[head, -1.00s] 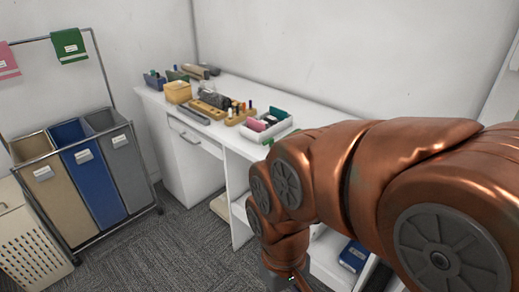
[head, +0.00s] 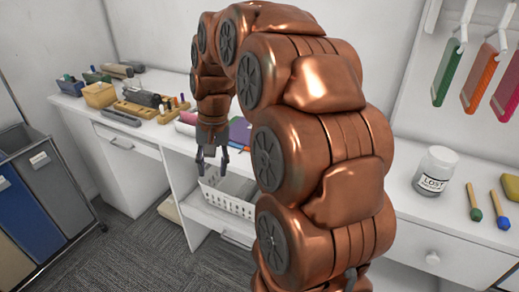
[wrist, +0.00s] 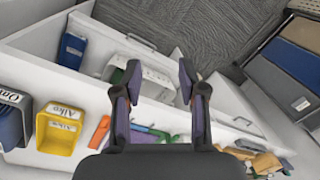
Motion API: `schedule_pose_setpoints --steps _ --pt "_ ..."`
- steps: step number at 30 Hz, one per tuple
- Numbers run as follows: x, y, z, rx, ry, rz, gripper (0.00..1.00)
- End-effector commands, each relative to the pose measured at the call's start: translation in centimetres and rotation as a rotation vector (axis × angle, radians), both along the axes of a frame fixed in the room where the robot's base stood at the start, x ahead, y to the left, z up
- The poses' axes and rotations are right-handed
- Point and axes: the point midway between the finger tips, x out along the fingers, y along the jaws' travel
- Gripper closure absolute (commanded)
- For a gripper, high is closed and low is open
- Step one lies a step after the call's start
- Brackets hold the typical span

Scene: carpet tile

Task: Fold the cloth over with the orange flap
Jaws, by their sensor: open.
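My gripper (head: 212,160) points down with its fingers apart and empty, in front of the white desk's edge. In the wrist view its open fingers (wrist: 160,78) have nothing between them. I cannot clearly make out the cloth with the orange flap. A flat orange item (head: 480,77) hangs between a green one (head: 446,72) and a pinkish-red one (head: 508,97) at the upper right of the head view, far from my gripper. A small orange-red thing (wrist: 100,132) shows in the wrist view, too small to identify. A purple item (head: 240,132) lies on the desk, partly behind my arm.
A white slatted basket (head: 230,202) stands on a low shelf below my gripper. A jar labelled LOST (head: 436,170) stands on the right-hand surface. The wrist view shows a yellow bin (wrist: 60,141). Carpet (head: 135,262) is clear at the front left.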

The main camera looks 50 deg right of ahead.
Motion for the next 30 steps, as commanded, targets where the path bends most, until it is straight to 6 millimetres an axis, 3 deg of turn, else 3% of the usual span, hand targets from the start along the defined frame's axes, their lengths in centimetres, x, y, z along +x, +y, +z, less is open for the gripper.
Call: schedule_pose_setpoints --steps 6,12,15,21,30 --pt "3.9 -9.2 -0.7 0.014 -0.04 -0.243 0.59" --pt "5.3 -17.4 -1.7 0.018 -0.07 -0.449 0.59" --pt "5.4 -20.5 -2.1 0.018 -0.081 -0.524 0.59" --pt "5.2 -23.7 -2.4 0.017 -0.094 -0.601 0.59" --pt "5.5 -23.7 -4.9 0.02 -0.089 -0.607 0.59"
